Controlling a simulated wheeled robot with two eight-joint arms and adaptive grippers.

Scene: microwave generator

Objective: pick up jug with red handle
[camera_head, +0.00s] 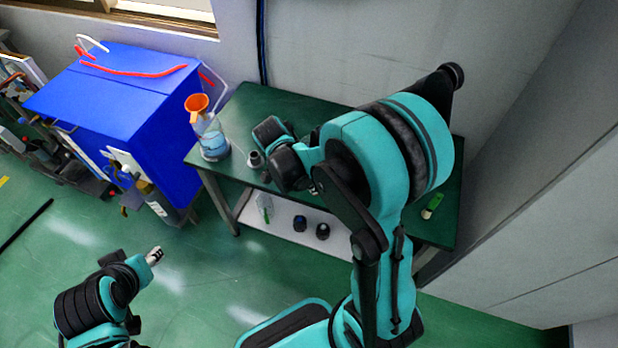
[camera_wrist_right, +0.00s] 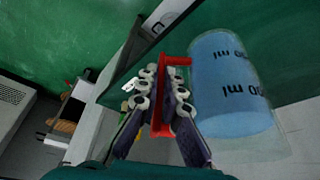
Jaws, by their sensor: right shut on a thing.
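In the right wrist view, a clear jug (camera_wrist_right: 232,88) with blue contents and dark ml marks has a red handle (camera_wrist_right: 176,61). My right gripper (camera_wrist_right: 163,90) is shut on this handle, with its fingers on either side of it. In the head view, my right arm hides the gripper's fingertips and the red handle. A clear vessel (camera_head: 212,143) with blue liquid and an orange funnel stands at the table's left end; I cannot tell if it is the same jug. My left gripper (camera_head: 155,256) is low over the floor, apart from the table; its opening is unclear.
The green table (camera_head: 310,105) stands against the wall, with a pale lower shelf (camera_head: 285,222) holding small dark items. A blue box-shaped unit (camera_head: 125,95) with red and white parts stands to its left.

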